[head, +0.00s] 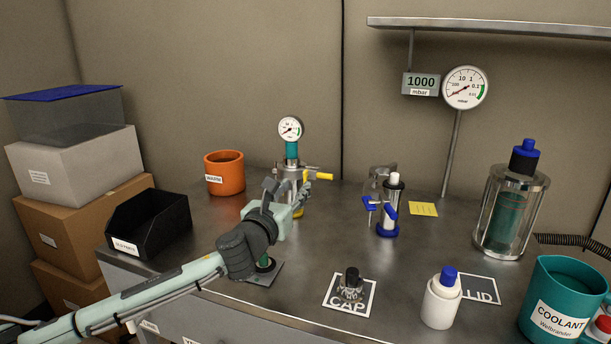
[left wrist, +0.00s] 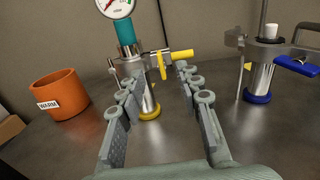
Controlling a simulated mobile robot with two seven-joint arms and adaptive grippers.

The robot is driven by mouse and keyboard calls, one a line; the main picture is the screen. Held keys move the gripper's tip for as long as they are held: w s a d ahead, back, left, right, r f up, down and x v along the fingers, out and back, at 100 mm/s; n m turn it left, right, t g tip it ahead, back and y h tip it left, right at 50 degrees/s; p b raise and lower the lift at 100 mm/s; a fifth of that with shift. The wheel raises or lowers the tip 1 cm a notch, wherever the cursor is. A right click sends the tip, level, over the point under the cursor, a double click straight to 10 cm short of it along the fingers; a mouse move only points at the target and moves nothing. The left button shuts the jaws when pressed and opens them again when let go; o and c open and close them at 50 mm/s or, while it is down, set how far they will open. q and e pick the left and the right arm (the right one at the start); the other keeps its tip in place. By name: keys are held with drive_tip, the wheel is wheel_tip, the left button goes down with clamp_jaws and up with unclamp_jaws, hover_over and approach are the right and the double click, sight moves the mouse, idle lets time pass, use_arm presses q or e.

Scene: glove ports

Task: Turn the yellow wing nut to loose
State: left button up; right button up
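A metal vessel (head: 290,172) with a teal neck and a round gauge stands at the back of the bench. In the left wrist view (left wrist: 130,68) it has a yellow ring at its base. A yellow wing-shaped piece (left wrist: 162,66), apparently the wing nut, stands upright at its side, beside a yellow bar (left wrist: 181,54) pointing right. My left gripper (head: 287,190) is open, with its fingers reaching toward the vessel. In the left wrist view the yellow wing lies between the fingers, beyond their tips, and looks untouched. My right gripper is not in view.
A blue-based clamped vessel (head: 392,207) stands right of the yellow one. An orange pot (head: 224,173) and a black bin (head: 150,222) are left. A white bottle (head: 441,300), teal coolant jug (head: 560,300) and glass jar (head: 508,215) are right. The bench middle is fairly clear.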

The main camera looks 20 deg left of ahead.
sight(304, 177)
use_arm(q)
drive_tip(key=w, duration=0.5)
drive_tip(key=shift+d, duration=0.1)
drive_tip(key=shift+w, duration=0.55)
drive_tip(key=c, duration=0.8)
clamp_jaws()
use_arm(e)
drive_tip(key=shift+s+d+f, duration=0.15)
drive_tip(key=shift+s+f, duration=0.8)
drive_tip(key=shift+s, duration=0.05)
